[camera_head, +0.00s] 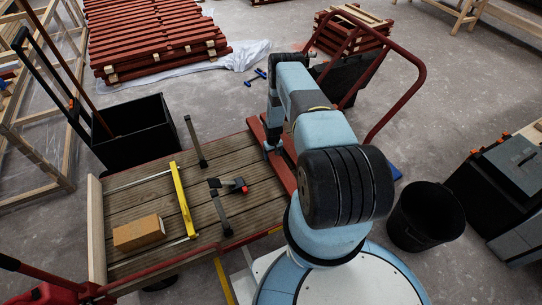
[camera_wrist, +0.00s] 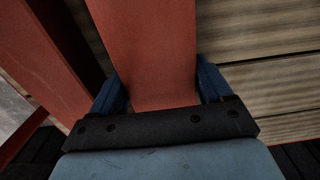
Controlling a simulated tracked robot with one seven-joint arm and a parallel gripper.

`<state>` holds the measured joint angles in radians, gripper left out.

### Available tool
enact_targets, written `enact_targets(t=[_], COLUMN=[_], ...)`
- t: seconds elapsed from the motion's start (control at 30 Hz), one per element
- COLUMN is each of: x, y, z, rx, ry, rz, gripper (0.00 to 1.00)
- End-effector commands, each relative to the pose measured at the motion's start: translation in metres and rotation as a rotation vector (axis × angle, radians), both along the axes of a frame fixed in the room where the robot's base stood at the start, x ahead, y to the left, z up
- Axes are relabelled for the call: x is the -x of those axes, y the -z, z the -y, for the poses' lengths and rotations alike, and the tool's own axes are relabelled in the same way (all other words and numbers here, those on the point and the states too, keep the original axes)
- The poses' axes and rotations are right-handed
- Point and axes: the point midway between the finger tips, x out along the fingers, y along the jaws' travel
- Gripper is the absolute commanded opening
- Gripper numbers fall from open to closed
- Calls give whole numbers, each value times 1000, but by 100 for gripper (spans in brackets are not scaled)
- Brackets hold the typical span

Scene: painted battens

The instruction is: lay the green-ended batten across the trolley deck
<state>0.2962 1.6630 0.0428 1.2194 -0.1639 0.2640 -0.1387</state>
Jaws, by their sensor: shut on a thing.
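My gripper (camera_wrist: 163,88) is shut on a red-painted batten (camera_wrist: 148,45), with a blue finger on each side of it. In the head view my gripper (camera_head: 272,150) is low at the right end of the trolley deck (camera_head: 145,195), largely hidden by my arm. Red lengths (camera_head: 263,133) lie along that end of the deck. No green end shows in either view, so I cannot tell the held batten's end colour. The deck is grey-brown planks, seen beside the held batten in the wrist view.
A red handle (camera_head: 416,82) rises at right. Black bins (camera_head: 130,130) (camera_head: 425,220) flank the trolley. Red battens (camera_head: 150,30) are stacked behind.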

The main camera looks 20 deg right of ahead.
Motion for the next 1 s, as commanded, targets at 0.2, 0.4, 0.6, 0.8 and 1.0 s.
enact_targets(t=[0.2,0.4,0.6,0.8,1.0], x=[-1,0,0,-1,-1], y=[0,1,1,-7,-33], z=[1,0,0,1,1], rx=[0,0,0,1,1], ry=[0,0,0,0,0], rz=[2,0,0,2,2], gripper=[1,97,100,100,100])
